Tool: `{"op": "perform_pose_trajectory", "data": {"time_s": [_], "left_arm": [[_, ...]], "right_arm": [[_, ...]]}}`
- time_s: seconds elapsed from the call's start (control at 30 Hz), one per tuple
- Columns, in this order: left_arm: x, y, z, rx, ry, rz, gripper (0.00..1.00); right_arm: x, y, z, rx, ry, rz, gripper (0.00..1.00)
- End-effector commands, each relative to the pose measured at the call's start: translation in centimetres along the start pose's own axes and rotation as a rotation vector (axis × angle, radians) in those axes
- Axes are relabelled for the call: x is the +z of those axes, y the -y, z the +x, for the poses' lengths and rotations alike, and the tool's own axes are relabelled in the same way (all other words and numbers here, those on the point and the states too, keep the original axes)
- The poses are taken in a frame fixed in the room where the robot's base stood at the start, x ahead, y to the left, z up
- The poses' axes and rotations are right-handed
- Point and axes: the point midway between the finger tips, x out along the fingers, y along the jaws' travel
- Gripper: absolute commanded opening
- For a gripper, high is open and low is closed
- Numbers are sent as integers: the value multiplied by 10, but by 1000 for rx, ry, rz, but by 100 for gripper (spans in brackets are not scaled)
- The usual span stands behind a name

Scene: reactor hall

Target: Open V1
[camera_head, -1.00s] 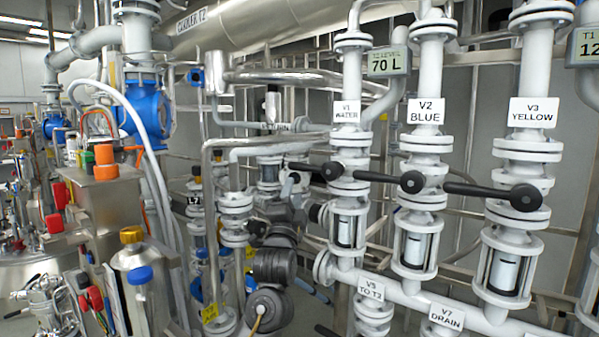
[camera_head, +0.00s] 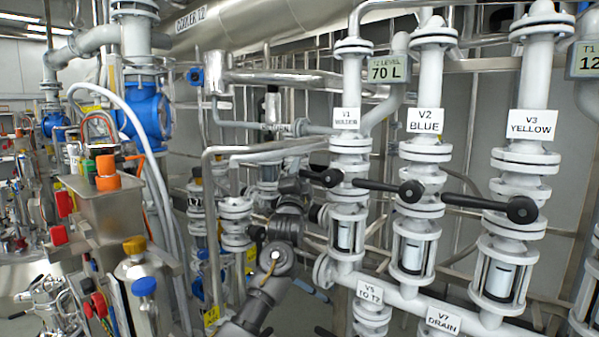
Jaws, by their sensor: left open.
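V1 is a white flanged vertical valve pipe with a label reading V1 WATER (camera_head: 345,118). Its black lever handle (camera_head: 328,177) lies roughly crosswise to the pipe, pointing left from a round hub. My left gripper (camera_head: 303,186) is open, dark and small in the picture, close to the free end of the V1 handle. I cannot tell whether it touches the handle; pipes and my own arm make the fingers hard to make out. My right gripper is not in view.
V2 (camera_head: 424,121) and V3 (camera_head: 529,124) stand to the right, with black levers also pointing left. V5 (camera_head: 369,292) and V7 (camera_head: 443,320) are on the lower pipe. Steel pipes (camera_head: 240,150) crowd the left side of V1. A T2 level display reads 70 L (camera_head: 384,69).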

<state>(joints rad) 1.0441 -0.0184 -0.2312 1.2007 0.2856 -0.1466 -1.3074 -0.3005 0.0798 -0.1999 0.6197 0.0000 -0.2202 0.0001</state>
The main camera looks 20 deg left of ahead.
Motion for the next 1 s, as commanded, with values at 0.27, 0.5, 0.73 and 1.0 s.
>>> {"op": "perform_pose_trajectory", "data": {"time_s": [0.27,0.5,0.73,1.0], "left_arm": [[0,0,0,0,0,0,34],[0,0,0,0,0,0,3],[0,0,0,1,1,0,0],[1,-5,-3,19,30,-40,0]], "right_arm": [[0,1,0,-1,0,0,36],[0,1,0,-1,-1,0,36],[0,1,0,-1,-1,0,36],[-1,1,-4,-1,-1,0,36]]}}
